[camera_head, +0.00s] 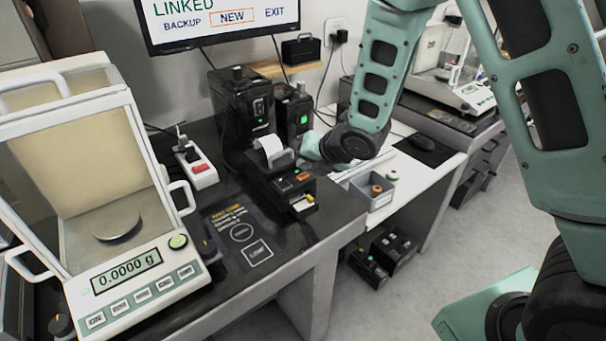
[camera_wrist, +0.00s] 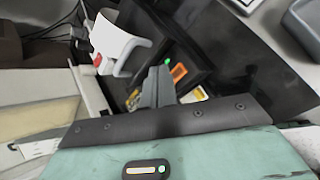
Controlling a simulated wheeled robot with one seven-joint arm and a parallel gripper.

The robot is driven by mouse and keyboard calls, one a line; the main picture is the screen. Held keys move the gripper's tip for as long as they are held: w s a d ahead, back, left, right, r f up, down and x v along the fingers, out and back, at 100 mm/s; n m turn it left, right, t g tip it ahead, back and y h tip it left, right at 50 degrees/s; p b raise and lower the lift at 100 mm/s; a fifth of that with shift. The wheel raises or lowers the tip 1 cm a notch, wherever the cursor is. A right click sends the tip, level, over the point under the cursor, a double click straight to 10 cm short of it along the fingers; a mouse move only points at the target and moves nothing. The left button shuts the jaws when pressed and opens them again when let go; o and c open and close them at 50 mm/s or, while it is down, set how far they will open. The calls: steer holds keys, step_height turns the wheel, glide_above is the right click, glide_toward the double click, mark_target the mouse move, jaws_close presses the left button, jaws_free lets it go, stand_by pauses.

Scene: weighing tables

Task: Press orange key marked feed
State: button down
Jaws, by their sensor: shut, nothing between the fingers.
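The orange key (camera_head: 303,176) is on top of a small black printer (camera_head: 262,181) with a white paper roll, on the dark table. In the wrist view the orange key (camera_wrist: 178,72) lies just right of my fingertips, near a small green light. My gripper (camera_wrist: 162,72) is shut and empty, its grey fingers over the printer top. I cannot tell from this view whether they touch it. The marking on the key is too small to read.
A balance (camera_head: 127,270) reading 0.0000 g stands at left. Black devices (camera_head: 240,105) with green lights stand behind the printer. A grey bin (camera_head: 372,196) is to its right. A power strip (camera_head: 196,166) with a red switch lies left. Free table surface lies in front.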

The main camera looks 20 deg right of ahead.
steer(key=shift+r+p, duration=1.35)
steer(key=shift+r, duration=0.95)
steer(key=s+a+r+m+g+h, duration=0.1)
steer(key=s+a+r+m+g, duration=0.1)
steer(key=s+m, duration=0.6)
steer(key=s+a+r+m+g+h, duration=0.1)
steer(key=s+a+r+m+g, duration=0.1)
steer(key=s+m, duration=0.6)
steer(key=s+a+r+m+g+h, duration=0.1)
steer(key=s+m, duration=0.7)
steer(key=s, duration=0.8)
step_height(320, 180, up, 3)
steer(key=a+g, duration=0.1)
steer(key=g, duration=0.2)
steer(key=shift+s+a+f, duration=0.2)
steer(key=shift+a, duration=0.15)
